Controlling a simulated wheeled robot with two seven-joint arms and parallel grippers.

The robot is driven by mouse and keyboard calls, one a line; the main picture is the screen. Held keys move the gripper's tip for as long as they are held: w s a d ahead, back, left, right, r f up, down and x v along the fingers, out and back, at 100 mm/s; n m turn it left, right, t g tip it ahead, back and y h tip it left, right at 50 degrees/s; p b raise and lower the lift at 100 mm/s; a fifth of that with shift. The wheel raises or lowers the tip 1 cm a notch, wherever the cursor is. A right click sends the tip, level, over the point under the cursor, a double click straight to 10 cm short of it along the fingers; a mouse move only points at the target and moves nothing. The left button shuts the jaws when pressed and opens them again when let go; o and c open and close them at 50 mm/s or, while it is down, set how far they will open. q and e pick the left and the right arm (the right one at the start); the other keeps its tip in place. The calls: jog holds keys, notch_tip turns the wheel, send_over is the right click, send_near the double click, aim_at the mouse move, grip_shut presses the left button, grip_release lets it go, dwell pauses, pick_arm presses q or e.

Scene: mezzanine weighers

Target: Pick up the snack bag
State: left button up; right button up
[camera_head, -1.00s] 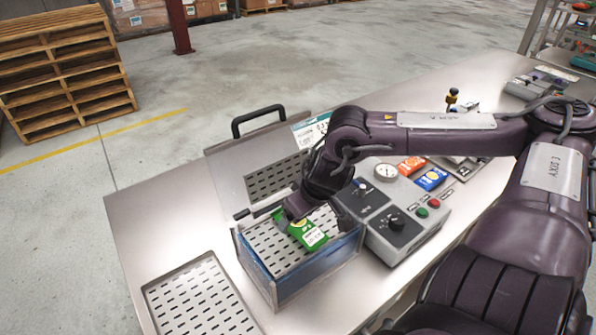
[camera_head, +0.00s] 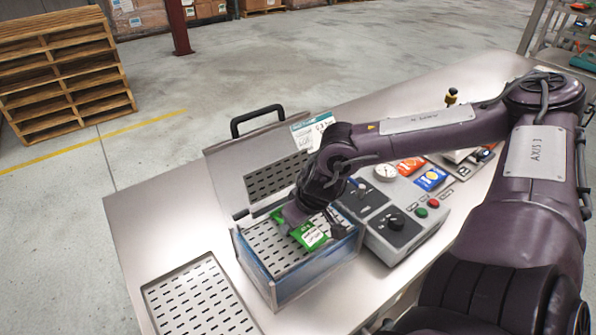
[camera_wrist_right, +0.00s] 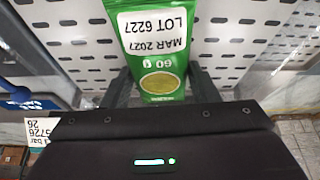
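The snack bag is a green pouch with a white printed label (camera_head: 314,237). It lies on the slotted floor of a clear-walled box (camera_head: 285,278) in the head view. In the right wrist view the bag (camera_wrist_right: 155,35) is seen close up, with its lower end between the fingers. My right gripper (camera_wrist_right: 160,75) points down into the box over the bag. Its fingers are apart, one on each side of the bag; whether they touch it is hard to tell. My right gripper and wrist hide part of the bag in the head view. My left gripper is not in view.
The box's hinged lid (camera_head: 222,180) with a black handle stands open behind it. A grey control box (camera_head: 425,224) with knobs and buttons is close on the right. Orange (camera_head: 411,166) and blue (camera_head: 431,179) packets lie beyond it. A slotted tray (camera_head: 200,297) at front left is empty.

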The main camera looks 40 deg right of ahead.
jog(key=shift+c, duration=1.1)
jog(key=shift+r, duration=0.1)
